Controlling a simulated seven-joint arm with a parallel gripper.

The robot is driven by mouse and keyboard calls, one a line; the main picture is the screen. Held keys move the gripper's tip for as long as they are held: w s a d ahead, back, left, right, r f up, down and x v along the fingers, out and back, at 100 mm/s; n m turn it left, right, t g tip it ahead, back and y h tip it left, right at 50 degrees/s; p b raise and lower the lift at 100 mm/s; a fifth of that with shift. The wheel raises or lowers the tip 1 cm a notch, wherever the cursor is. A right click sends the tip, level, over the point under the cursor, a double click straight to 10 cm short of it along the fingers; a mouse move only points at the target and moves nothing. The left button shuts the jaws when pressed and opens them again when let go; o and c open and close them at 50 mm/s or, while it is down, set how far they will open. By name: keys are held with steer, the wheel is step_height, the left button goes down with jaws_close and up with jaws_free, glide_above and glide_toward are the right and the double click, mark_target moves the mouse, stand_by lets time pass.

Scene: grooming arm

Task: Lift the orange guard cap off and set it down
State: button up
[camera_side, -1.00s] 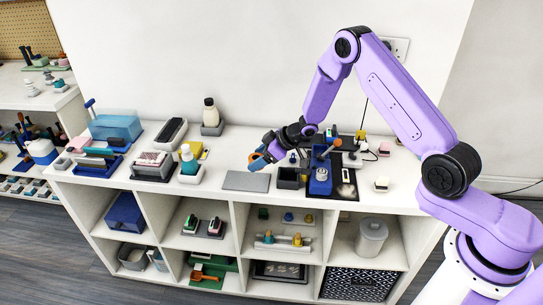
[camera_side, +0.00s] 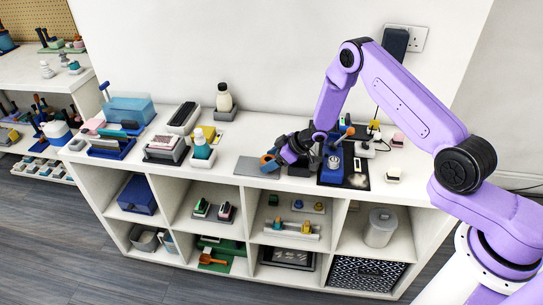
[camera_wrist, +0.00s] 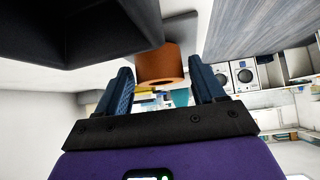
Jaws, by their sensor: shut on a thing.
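The orange guard cap (camera_wrist: 160,65) is a short cylinder with a hole in its end. In the wrist view it sits between the two blue fingers of my gripper (camera_wrist: 164,88), which is shut on it. In the side view my gripper (camera_side: 269,161) is at the right part of a flat grey mat (camera_side: 250,168), on the shelf top's front edge. Only a little orange shows between the fingers there. I cannot tell whether the cap touches the mat.
A dark open box (camera_side: 300,169) stands just right of my gripper, partly hidden by it. Beyond it is a blue stand (camera_side: 331,173) on a black mat. The grey mat's left part is clear.

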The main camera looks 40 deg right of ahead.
steer(key=shift+f, duration=0.1)
steer(key=o, duration=1.4)
steer(key=v, duration=1.7)
steer(key=shift+s, duration=0.1)
steer(key=shift+d, duration=0.1)
